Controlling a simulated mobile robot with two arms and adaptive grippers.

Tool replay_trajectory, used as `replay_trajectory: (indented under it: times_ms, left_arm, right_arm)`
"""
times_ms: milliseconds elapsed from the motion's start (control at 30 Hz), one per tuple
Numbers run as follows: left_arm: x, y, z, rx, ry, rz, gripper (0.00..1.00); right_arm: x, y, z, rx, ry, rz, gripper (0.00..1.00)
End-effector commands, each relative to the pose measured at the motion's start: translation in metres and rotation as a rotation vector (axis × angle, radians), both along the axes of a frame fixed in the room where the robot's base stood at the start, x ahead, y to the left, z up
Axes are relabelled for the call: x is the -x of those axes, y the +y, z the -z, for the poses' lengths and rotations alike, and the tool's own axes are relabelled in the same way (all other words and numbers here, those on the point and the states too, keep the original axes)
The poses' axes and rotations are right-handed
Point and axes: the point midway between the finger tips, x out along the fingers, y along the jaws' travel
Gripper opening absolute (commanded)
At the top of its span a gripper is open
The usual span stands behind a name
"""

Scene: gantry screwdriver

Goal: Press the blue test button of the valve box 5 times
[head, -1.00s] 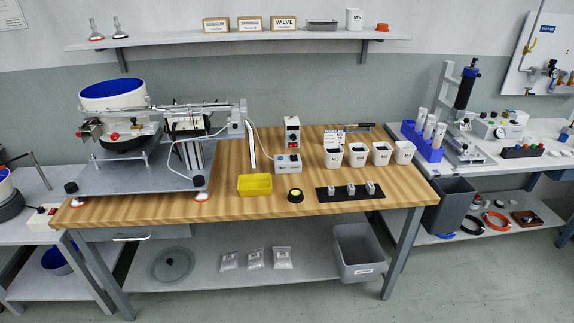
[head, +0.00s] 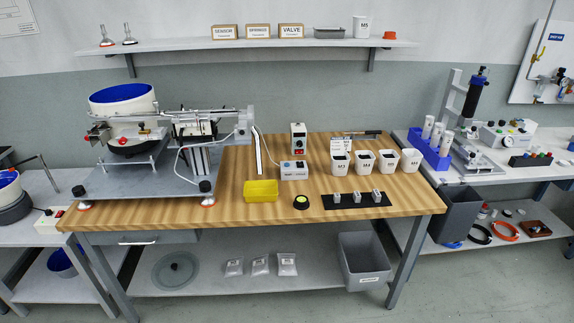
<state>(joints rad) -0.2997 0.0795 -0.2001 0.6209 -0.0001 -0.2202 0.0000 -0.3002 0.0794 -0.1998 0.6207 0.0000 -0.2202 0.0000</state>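A small light-grey box (head: 294,171) with a label and small coloured details sits mid-table, in front of a taller grey control box (head: 298,137) with a dark knob. I cannot tell for sure whether the small box is the valve box, and a blue button cannot be made out on it. A round black and yellow button (head: 301,202) stands nearer the front edge. Neither gripper is in the head view.
The wooden table (head: 230,209) also holds a feeder with a blue-lined bowl (head: 123,98), a yellow tray (head: 261,191), several white bins (head: 364,161) and a black strip (head: 341,204) with small grey parts. Bare wood lies between these. A second bench (head: 553,142) stands right.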

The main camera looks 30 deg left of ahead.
Motion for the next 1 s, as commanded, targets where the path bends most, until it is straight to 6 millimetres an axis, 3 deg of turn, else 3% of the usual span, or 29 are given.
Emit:
replay_trajectory:
  times_ms: [33,200,1000]
  left_arm:
    - [0.0001,-0.0001,0.0000,0.000,0.000,0.000,0.41]
    - [0.0001,0.0000,0.0000,0.000,0.000,0.000,0.00]
    - [0.0008,0.0002,0.0001,0.000,0.001,0.000,0.00]
  right_arm:
    - [0.0001,0.0001,0.0000,0.000,0.000,0.000,0.40]
    - [0.0001,0.0001,0.0000,0.000,0.000,0.000,0.40]
    - [0.0005,0.0000,0.0000,0.000,0.001,0.000,0.40]
